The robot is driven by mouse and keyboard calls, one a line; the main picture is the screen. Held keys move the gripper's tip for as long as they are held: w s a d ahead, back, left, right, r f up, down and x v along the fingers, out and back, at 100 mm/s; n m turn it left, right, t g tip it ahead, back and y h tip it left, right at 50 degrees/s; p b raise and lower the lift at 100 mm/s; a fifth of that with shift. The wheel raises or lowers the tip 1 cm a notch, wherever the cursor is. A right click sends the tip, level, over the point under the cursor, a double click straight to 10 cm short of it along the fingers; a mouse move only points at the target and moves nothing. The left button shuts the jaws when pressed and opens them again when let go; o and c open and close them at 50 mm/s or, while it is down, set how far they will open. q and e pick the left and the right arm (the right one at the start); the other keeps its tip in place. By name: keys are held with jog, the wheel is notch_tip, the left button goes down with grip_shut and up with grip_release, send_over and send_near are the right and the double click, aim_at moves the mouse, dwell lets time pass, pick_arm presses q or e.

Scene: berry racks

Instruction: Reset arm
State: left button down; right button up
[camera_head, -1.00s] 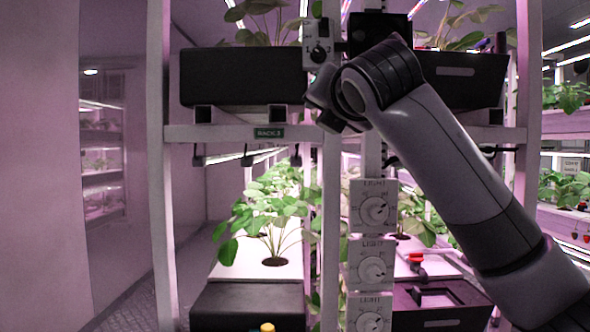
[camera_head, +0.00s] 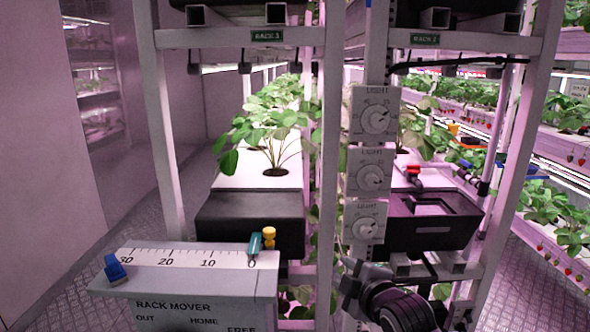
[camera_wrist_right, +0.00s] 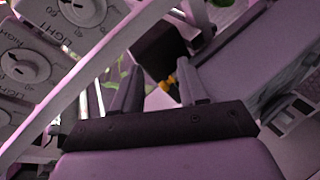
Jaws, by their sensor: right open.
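My right gripper (camera_head: 350,285) is low in the head view, in front of the rack posts and just below the lowest light dial. The wrist of my right arm (camera_head: 400,308) is beside it at the bottom edge. In the right wrist view the gripper (camera_wrist_right: 157,88) has its two fingers apart, with nothing held between them. Beyond the fingers a small yellow knob (camera_wrist_right: 171,80) and a dark box show. My left gripper is in neither view.
A rack mover panel (camera_head: 200,262) with a numbered scale stands at lower left. Three light dials (camera_head: 370,170) are on the rack above my right gripper. Black bins (camera_head: 250,222) and strawberry plants (camera_head: 270,120) fill the racks. Floor shows at far left and right.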

jog(key=s+d+f+m+g+h, duration=0.1)
jog(key=s+d+f+m, duration=0.1)
jog(key=s+f+m, duration=0.35)
jog(key=s+d+f+m, duration=0.2)
jog(key=s+d+f, duration=0.1)
jog(key=s+f, duration=0.55)
jog(key=s+d+f+m+g, duration=0.1)
jog(key=s+d+f+m, duration=0.1)
jog(key=s+f, duration=0.3)
jog(key=s+d+f+m+g+h, duration=0.1)
jog(key=s+d+f+m, duration=0.2)
jog(key=s, duration=0.9)
notch_tip(320, 180, down, 2)
jog(key=shift+s+f+m, duration=0.15)
jog(key=shift+f+m, duration=0.05)
jog(key=shift+m, duration=0.55)
